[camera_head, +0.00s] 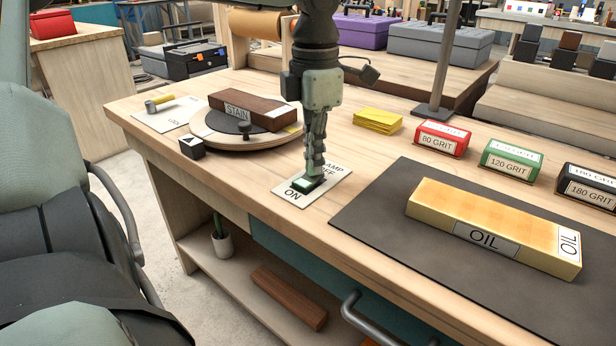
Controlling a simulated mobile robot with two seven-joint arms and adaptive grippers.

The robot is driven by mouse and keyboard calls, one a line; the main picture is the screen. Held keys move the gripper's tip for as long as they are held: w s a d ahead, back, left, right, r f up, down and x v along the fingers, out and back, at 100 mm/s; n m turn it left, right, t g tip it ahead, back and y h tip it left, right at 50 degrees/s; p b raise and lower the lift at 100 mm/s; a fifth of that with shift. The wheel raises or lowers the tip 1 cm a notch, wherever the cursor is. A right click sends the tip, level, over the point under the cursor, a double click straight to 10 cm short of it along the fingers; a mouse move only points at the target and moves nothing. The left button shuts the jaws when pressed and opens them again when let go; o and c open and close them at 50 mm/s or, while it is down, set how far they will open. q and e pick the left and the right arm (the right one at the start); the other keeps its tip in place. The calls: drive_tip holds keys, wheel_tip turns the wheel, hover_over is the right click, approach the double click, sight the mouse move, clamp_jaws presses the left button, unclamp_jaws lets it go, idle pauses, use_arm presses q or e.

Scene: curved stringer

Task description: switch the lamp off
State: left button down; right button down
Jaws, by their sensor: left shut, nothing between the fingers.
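The lamp switch (302,185) is a small dark block with a green part. My left gripper (315,176) points straight down over the plate, shut and empty. Its fingertips are at the far side of the switch and cover part of it; I cannot tell whether they touch it. A dark pole on a flat base (433,112) stands behind; its top is out of view. My right gripper is not in view.
Left on the bench are a round turntable (206,133) bearing a brown "STAIN" block (252,111), and a small black block (191,146). Yellow sheets (378,120) and several grit boxes (442,139) lie behind. An "OIL" block (490,232) lies on a dark mat (380,215) at right.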

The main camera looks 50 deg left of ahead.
use_arm(q)
drive_tip(key=shift+f, duration=0.2)
drive_tip(key=shift+r, duration=0.1)
drive_tip(key=shift+r+p, duration=2)
drive_tip(key=shift+r, duration=1.5)
drive_tip(key=shift+f, duration=0.1)
